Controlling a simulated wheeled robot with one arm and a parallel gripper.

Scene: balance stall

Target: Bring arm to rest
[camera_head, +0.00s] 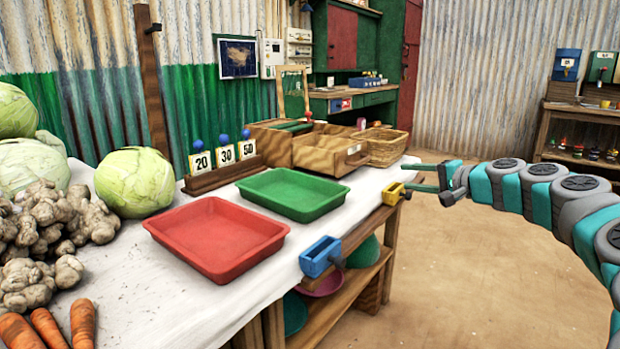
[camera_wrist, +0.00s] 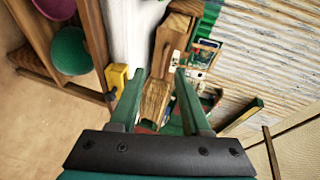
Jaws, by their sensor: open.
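My arm (camera_head: 545,185) reaches in from the right of the head view, over the floor beyond the table's right end. My gripper (camera_head: 416,178) is at the table's right edge, near the yellow clamp-like block (camera_head: 393,193). In the wrist view my gripper (camera_wrist: 161,80) shows two green fingers spread apart with nothing held between them. Past the fingers, the wooden drawer box and the basket side of the stall appear, tilted in the picture.
The table (camera_head: 120,290) holds a red tray (camera_head: 215,270), a green tray (camera_head: 300,212), cabbages (camera_head: 135,183), roots (camera_head: 40,220) and carrots (camera_head: 83,322). A wooden box (camera_head: 320,155) and basket (camera_head: 385,150) stand at its far end. A blue block (camera_head: 320,257) is on its edge. The floor (camera_head: 470,280) at right is clear.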

